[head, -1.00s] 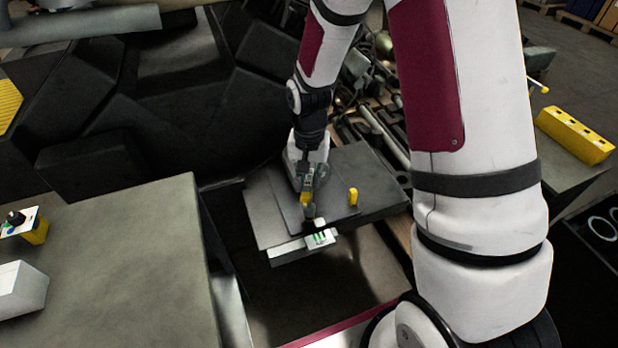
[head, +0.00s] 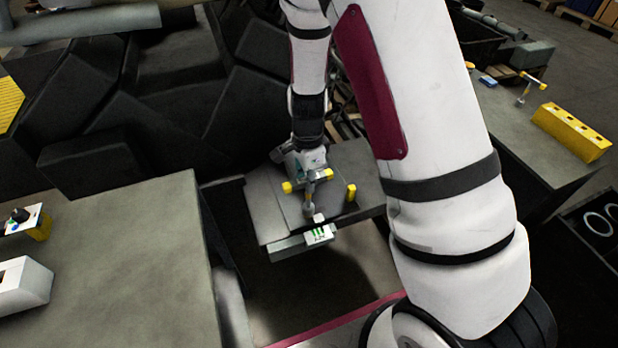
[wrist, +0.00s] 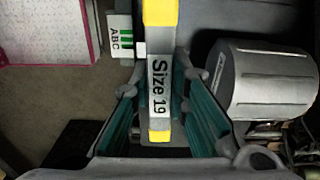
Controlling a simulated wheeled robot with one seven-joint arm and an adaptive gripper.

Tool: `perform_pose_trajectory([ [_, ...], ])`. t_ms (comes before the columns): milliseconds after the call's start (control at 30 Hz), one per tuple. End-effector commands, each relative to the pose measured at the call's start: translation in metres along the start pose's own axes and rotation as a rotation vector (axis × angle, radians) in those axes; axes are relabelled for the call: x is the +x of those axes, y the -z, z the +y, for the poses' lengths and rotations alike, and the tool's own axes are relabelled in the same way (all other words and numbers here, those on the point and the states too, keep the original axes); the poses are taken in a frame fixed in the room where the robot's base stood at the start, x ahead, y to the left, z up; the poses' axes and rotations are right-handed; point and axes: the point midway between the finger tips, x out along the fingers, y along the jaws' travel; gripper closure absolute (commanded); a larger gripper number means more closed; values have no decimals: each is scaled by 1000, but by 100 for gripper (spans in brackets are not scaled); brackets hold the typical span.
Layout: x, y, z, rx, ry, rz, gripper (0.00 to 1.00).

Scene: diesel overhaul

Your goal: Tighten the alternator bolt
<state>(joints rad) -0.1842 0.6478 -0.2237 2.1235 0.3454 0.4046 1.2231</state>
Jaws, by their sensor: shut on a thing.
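My gripper (head: 308,179) is shut on a T-handled wrench (head: 322,175) with yellow ends. The handle lies crosswise and the shaft points down towards a dark plate (head: 275,200). In the wrist view the wrench (wrist: 160,75) reads "Size 19" and sits between my teal-padded fingers (wrist: 162,100). The socket end (head: 308,210) is low over the plate; whether it sits on a bolt cannot be told. The alternator bolt is not clearly visible. A ribbed grey cylinder (wrist: 268,82) lies to the right in the wrist view; I cannot tell whether it is the alternator.
A label with green stripes (head: 319,234) is at the plate's front edge. A small yellow block (head: 351,193) stands to the right. A yellow holed rack (head: 572,132) and another T-handled tool (head: 530,86) are on the right bench. A grey table (head: 120,270) is at left.

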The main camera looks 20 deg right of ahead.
Motion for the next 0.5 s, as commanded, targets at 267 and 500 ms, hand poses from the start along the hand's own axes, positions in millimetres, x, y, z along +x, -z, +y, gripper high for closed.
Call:
perform_pose_trajectory([
  [267,-2,0,2,574,0,2,100],
  [500,0,0,0,827,0,-2,100],
])
